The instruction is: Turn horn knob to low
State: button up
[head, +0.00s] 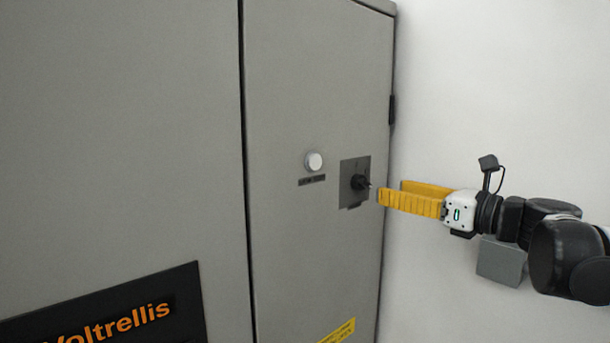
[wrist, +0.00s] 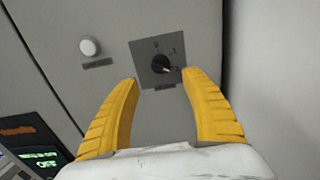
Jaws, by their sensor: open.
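The knob (head: 359,182) is black and sits on a dark grey square plate (head: 345,192) on the narrow grey cabinet door. In the wrist view the knob (wrist: 160,64) shows with a 0 above it and a 1 at its upper right. A white pointer mark points to the right; its exact setting is too small to read. My gripper (head: 390,191) has yellow fingers and is open and empty, its tips just right of the knob. In the wrist view my gripper (wrist: 160,78) has its fingers apart, with the knob between and beyond the tips. I cannot tell any contact.
A round white button (head: 314,162) with a dark label is left of the knob plate. The cabinet's right edge and a black hinge (head: 392,109) are close by. A Voltrellis sign (head: 110,315) is at lower left. A lit display (wrist: 38,157) shows in the wrist view.

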aim_at(368, 185)
jog(key=p+x, duration=0.1)
jog(key=x, duration=0.7)
jog(key=shift+w+a+p, duration=0.1)
jog(key=shift+w+p, duration=0.1)
jog(key=shift+p, duration=0.2)
grip_shut()
